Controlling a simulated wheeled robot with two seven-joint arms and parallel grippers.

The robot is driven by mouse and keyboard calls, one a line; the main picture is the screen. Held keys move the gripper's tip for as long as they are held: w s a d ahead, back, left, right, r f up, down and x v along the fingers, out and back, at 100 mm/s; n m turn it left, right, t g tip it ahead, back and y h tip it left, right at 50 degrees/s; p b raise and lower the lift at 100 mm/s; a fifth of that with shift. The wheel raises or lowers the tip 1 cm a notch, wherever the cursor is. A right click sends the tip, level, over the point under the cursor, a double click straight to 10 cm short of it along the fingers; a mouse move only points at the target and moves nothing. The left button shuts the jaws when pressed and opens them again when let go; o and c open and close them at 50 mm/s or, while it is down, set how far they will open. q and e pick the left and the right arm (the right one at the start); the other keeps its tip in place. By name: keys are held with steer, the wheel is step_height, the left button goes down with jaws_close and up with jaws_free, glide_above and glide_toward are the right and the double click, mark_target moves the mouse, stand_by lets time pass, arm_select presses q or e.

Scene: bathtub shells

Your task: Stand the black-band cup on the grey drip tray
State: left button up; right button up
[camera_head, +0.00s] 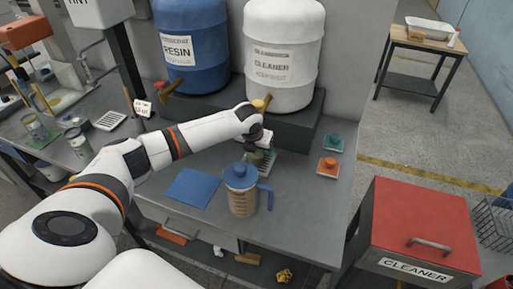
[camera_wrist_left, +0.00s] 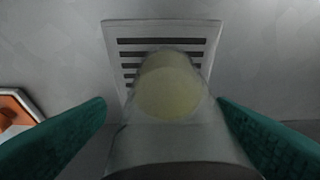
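A clear cup (camera_wrist_left: 170,95) with pale yellow contents and a dark band at its near end fills the middle of the left wrist view. It overlaps the slotted grey drip tray (camera_wrist_left: 112,40). In the head view the tray (camera_head: 272,168) lies below the white drum, and the cup (camera_head: 257,157) is largely hidden by my gripper. I cannot tell if its base touches the tray. My left gripper (camera_wrist_left: 162,100) has green fingers either side of the cup, with a visible gap on the left. It is at the tray in the head view (camera_head: 262,150). My right gripper is out of view.
A blue-lidded jug (camera_head: 242,195) stands in front of the tray, beside a blue mat (camera_head: 193,188). An orange coaster (camera_head: 328,167) and a green one (camera_head: 333,142) lie to the right. The white cleaner drum (camera_head: 284,55) and blue resin drum (camera_head: 191,45) stand behind on a dark ledge.

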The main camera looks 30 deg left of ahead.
arm_select(q)
steer(key=shift+s+a+r, duration=0.1)
steer(key=shift+s+r, duration=0.05)
steer(key=shift+r, duration=0.3)
steer(key=b+v, duration=0.1)
steer(key=v, duration=1)
steer(key=shift+r, duration=0.15)
